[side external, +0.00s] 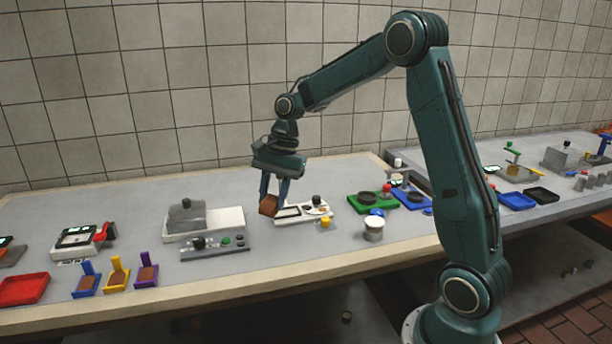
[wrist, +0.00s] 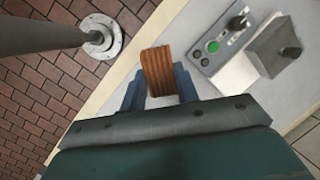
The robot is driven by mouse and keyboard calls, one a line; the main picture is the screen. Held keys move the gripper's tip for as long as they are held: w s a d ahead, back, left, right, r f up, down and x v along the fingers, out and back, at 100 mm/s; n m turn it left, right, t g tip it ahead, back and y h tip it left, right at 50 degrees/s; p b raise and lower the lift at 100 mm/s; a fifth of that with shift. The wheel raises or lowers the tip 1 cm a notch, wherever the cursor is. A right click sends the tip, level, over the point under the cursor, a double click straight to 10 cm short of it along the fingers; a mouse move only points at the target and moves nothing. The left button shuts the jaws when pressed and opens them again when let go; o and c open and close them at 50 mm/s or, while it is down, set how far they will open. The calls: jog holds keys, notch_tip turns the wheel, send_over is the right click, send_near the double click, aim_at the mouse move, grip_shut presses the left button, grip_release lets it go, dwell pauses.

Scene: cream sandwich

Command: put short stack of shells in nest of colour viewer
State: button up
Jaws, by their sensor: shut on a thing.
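My gripper (side external: 275,190) is shut on a short brown stack of shells (side external: 269,205) and holds it above the bench. In the wrist view the ridged stack (wrist: 158,72) sits between the blue fingers of my gripper (wrist: 158,90). A white device with a dark window and a black knob (side external: 292,213) stands just right of the held stack in the side view. It may be the colour viewer, but its nest cannot be made out. The stack overlaps its left end in the picture; the gap between them cannot be judged.
Blue, yellow (side external: 117,278) and purple holders with brown pieces stand front left, near a red tray (side external: 24,289). A grey-white machine (side external: 205,220) with a control panel (side external: 215,245) is left of my gripper. A white pot (side external: 373,232) and green and blue stations (side external: 366,203) are right.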

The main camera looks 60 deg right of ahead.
jog(key=s+d+r+m+t+h, duration=0.1)
jog(key=s+d+r+m+t, duration=0.1)
jog(key=m, duration=0.7)
jog(key=shift+s+d+r+m+h, duration=0.3)
jog(key=shift+s+d+r+h, duration=0.15)
jog(key=shift+d+r, duration=1.15)
jog(key=shift+a+r, duration=0.1)
jog(key=shift+a, duration=0.1)
notch_tip(320, 180, down, 16)
jog(key=shift+r, duration=0.15)
jog(key=shift+f, duration=1.9)
jog(key=shift+f, duration=0.2)
jog(key=o, duration=0.9)
jog(key=shift+o, duration=0.2)
